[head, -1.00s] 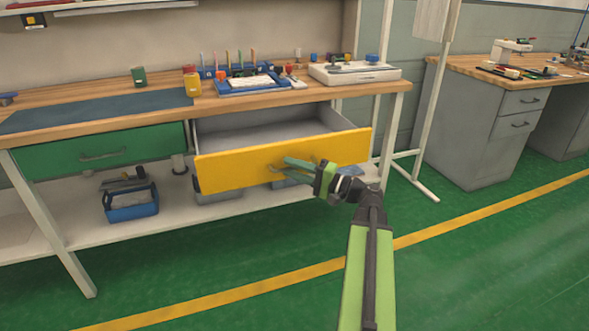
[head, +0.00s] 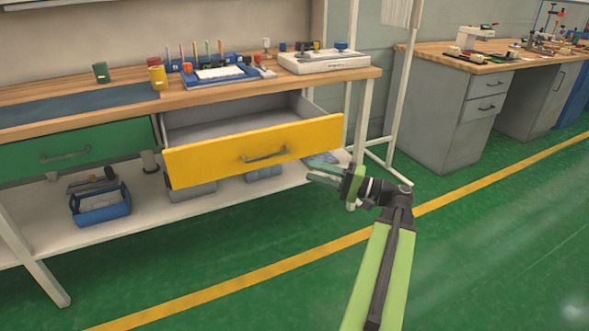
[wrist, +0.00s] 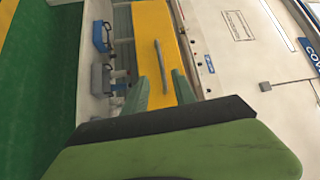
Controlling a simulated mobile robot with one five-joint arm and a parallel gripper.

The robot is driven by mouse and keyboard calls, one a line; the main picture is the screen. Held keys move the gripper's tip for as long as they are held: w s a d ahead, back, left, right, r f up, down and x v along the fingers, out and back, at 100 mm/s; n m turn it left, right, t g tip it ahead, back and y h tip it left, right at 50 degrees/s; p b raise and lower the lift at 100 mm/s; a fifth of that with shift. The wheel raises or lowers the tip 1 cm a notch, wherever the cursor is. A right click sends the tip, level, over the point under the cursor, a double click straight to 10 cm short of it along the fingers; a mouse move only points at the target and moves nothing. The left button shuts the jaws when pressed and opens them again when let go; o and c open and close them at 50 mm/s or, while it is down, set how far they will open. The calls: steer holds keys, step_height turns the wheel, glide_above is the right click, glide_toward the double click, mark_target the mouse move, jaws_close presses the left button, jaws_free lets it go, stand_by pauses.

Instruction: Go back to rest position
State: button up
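My gripper (head: 322,173) is to the right of and a little below the handle of the yellow drawer in the head view, clear of it. Its two green fingers are spread apart with nothing between them. The yellow drawer (head: 215,160) is pulled out from the workbench and looks empty inside where I can see. In the wrist view my gripper's fingers (wrist: 155,90) are apart, and the drawer's yellow front (wrist: 168,32) with its grey handle lies beyond them.
The workbench (head: 130,90) holds cups, a blue tool tray and a white device. A green drawer (head: 70,148) beside the yellow one is shut. A blue bin (head: 100,205) stands on the lower shelf. Another bench (head: 450,120) is at the right. The green floor in front is clear.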

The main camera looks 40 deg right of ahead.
steer(key=shift+v, duration=0.9)
